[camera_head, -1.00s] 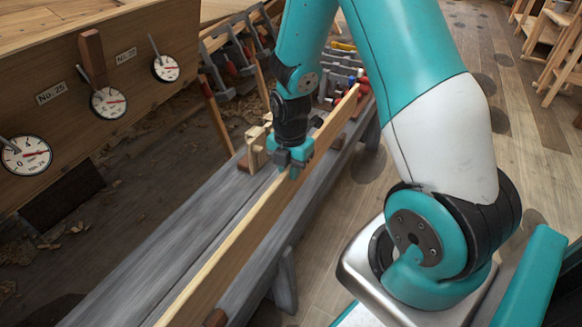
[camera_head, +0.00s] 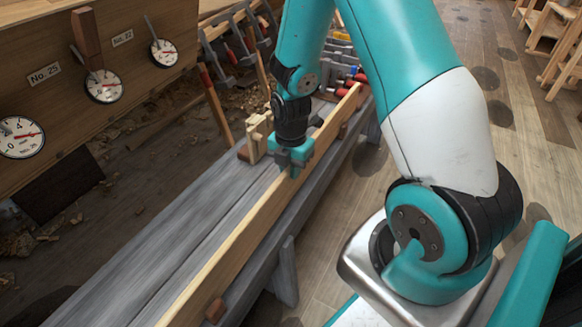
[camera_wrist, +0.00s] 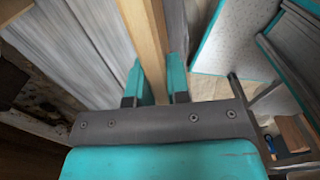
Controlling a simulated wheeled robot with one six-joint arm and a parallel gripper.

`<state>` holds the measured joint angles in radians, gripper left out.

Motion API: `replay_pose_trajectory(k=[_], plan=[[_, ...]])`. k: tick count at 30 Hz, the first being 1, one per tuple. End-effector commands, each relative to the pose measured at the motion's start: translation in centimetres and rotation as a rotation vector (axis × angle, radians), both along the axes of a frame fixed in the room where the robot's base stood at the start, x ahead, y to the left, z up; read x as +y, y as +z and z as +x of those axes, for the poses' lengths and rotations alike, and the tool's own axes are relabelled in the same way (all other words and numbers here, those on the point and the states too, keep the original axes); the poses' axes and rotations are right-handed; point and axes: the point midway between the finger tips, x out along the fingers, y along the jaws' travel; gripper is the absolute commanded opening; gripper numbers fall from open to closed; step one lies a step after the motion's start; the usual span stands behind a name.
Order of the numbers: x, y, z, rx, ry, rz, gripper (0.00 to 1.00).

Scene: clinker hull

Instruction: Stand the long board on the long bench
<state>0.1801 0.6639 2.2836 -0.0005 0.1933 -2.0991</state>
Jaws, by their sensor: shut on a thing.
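The long board (camera_head: 248,232) is pale wood and stands on its edge along the right side of the long grey bench (camera_head: 160,255). My gripper (camera_head: 294,163) is over the board's top edge around its middle, shut on it. In the wrist view the board (camera_wrist: 143,32) runs up between the two teal fingers of my gripper (camera_wrist: 159,82). A small brown block (camera_head: 215,310) touches or nearly touches the board's near right face. Whether the board's lower edge rests on the bench is hard to tell.
A pale wooden clamp-like piece (camera_head: 258,138) stands on the bench left of my gripper. Clamps and red-handled tools (camera_head: 352,78) lie at the bench's far end. The hull side with dials (camera_head: 102,86) is at left. Open floor (camera_head: 350,215) lies right of the bench.

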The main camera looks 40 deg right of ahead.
Motion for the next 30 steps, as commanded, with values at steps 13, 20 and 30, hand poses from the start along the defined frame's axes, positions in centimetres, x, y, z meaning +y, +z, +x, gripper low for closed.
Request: replay_pose_trajectory(k=[13, 20, 30], plan=[[-0.01, -0.23, 0.06, -0.002, 0.0, 0.0, 0.0], [-0.01, -0.37, 0.06, -0.002, 0.0, 0.0, 0.38], [0.0, -0.31, -0.02, 0.001, 0.0, 0.0, 0.47]])
